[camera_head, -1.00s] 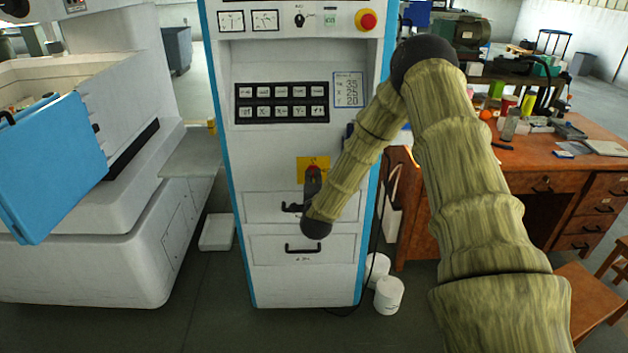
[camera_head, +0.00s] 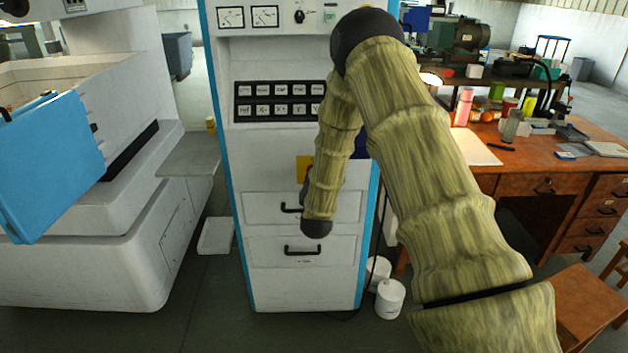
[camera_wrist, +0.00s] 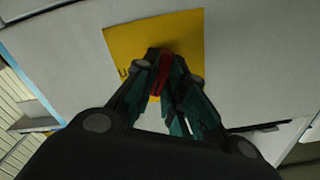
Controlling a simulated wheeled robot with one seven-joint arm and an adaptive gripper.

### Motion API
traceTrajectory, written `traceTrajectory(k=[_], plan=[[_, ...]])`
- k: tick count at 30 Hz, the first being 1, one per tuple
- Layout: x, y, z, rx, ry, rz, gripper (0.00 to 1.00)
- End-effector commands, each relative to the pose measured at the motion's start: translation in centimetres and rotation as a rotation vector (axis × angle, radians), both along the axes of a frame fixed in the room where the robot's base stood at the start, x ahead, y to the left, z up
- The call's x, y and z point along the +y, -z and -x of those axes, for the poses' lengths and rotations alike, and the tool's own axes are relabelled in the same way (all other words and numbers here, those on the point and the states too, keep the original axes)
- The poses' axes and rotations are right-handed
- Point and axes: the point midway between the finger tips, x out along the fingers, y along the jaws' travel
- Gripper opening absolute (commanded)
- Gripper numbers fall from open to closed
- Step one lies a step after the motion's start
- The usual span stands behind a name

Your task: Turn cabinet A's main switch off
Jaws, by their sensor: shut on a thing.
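Cabinet A (camera_head: 350,290) is a tall white cabinet with blue edges in the middle of the head view. Its main switch has a yellow plate (camera_head: 303,165), partly hidden behind my arm. In the wrist view, the yellow plate (camera_wrist: 125,45) is seen close up, with a red switch handle (camera_wrist: 161,76) in front of it. My gripper (camera_wrist: 165,62) is shut on the red handle, with its dark green fingers on either side. The handle looks slightly tilted in this view. In the head view, the handle and fingertips are mostly hidden by my arm.
Two drawers with black handles (camera_head: 302,249) sit below the switch. A black button panel (camera_head: 270,101) is above it. A white machine with a blue door (camera_head: 50,165) stands at left, and a cluttered wooden desk (camera_head: 540,185) at right. White tubs (camera_head: 390,298) stand by the cabinet's base.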

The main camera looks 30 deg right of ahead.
Motion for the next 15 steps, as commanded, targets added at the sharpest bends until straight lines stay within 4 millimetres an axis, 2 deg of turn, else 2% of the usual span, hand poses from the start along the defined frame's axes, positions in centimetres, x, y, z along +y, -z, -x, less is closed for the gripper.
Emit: traceTrajectory(k=[15], plan=[[0.11,0.32,0.12,0.209,-0.001,0.332,0.0]])
